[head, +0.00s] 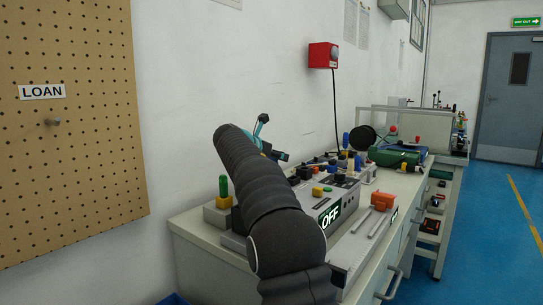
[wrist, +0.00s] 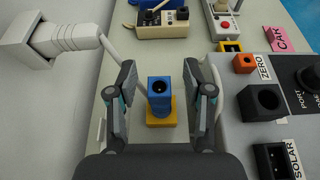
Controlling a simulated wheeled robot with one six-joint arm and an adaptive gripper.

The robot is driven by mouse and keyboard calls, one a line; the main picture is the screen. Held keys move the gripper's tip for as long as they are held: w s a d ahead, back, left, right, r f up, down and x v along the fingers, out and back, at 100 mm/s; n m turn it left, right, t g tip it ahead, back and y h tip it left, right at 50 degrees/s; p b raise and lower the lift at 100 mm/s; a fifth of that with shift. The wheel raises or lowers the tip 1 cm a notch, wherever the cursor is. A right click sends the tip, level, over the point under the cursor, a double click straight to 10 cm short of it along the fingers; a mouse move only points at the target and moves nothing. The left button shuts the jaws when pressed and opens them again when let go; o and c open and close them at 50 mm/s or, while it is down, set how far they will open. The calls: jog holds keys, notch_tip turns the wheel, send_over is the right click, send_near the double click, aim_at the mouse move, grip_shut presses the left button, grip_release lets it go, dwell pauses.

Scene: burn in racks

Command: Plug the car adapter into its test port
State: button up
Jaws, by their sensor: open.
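My gripper (wrist: 160,76) is open, with one finger on each side of a blue block (wrist: 160,104) that has a dark round hole in its top. The block stands upright on a yellow base (wrist: 161,118); I cannot tell whether the fingers touch it. A pink tag reading CAR (wrist: 279,38) lies at the upper right of the wrist view. I cannot tell for sure which item is the car adapter. A grey panel (wrist: 236,128) at right carries sockets labelled ZERO, PORT and SOLAR. In the head view my arm hides the blue block and most of my gripper.
A white cylindrical fitting with a cable (wrist: 66,38) is at upper left. A beige box (wrist: 163,30) and a device with a red button (wrist: 226,24) lie beyond the blue block. In the head view, a unit showing OFF (head: 330,217) stands on the bench beside my arm.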

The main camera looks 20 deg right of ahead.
jog(key=c, duration=0.9)
grip_shut()
jog(key=shift+r, duration=0.9)
dwell(0.6)
jog(key=shift+r, duration=1.45)
jog(key=shift+r, duration=0.1)
